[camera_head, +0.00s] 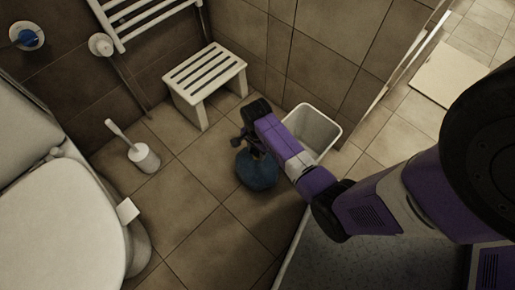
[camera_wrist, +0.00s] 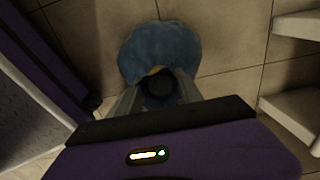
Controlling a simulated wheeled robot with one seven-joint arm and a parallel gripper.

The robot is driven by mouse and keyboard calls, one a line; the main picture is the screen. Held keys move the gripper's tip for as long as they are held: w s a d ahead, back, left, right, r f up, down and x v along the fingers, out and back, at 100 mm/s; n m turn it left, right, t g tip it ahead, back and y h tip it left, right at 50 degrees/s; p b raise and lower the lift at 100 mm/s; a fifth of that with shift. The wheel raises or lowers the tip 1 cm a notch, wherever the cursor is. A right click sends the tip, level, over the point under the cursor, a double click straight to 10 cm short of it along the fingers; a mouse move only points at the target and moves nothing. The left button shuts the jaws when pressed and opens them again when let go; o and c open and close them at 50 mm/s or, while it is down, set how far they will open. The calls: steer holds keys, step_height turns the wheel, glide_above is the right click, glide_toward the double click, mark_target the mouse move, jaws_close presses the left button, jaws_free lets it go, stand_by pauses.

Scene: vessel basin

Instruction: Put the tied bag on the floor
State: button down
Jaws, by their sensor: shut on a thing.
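The tied bag (camera_head: 257,170) is a rounded blue bag hanging under my gripper (camera_head: 243,140) in the head view. In the wrist view the blue bag (camera_wrist: 160,50) spreads beyond the fingertips, with a yellowish bit at its gathered top. My gripper (camera_wrist: 158,90) is shut on the top of the bag. The tiled floor (camera_head: 190,215) lies below and around the bag. I cannot tell whether the bag's underside touches the floor. My arm hides part of the bag's right side.
A white bin (camera_head: 322,128) stands just right of my gripper. A slatted white stool (camera_head: 206,75) stands behind, by the wall. A toilet brush in its holder (camera_head: 145,158) and the toilet (camera_head: 65,225) are on the left. Floor between toilet and bag is clear.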

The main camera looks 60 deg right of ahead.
steer(key=shift+f, duration=0.15)
steer(key=c, duration=0.8)
jaws_free()
